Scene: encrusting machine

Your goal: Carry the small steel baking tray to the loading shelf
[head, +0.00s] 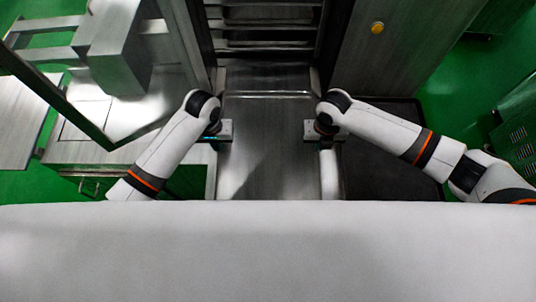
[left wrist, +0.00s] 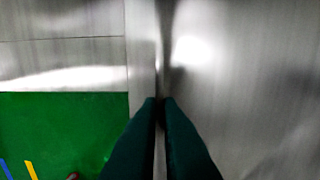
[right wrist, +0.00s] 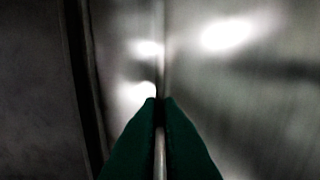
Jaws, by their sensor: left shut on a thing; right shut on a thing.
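The small steel baking tray (head: 265,160) is a wide, flat, shiny sheet in the middle of the head view, between my two arms. My left gripper (head: 217,132) is shut on the tray's left rim, and my right gripper (head: 320,130) is shut on its right rim. In the left wrist view the dark green fingers (left wrist: 160,103) pinch the rim, with tray surface (left wrist: 250,90) to the right. The right wrist view also shows fingers (right wrist: 160,103) closed on a rim. The tray's far edge is close to a steel rack (head: 265,43) with several stacked levels. I cannot tell which level is the loading shelf.
A steel machine with a worktop (head: 140,152) stands at the left. A tall steel cabinet (head: 385,60) with a yellow button (head: 377,27) stands right of the rack. A dark flat surface (head: 395,180) lies under my right arm. Green floor (head: 450,95) shows beyond.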

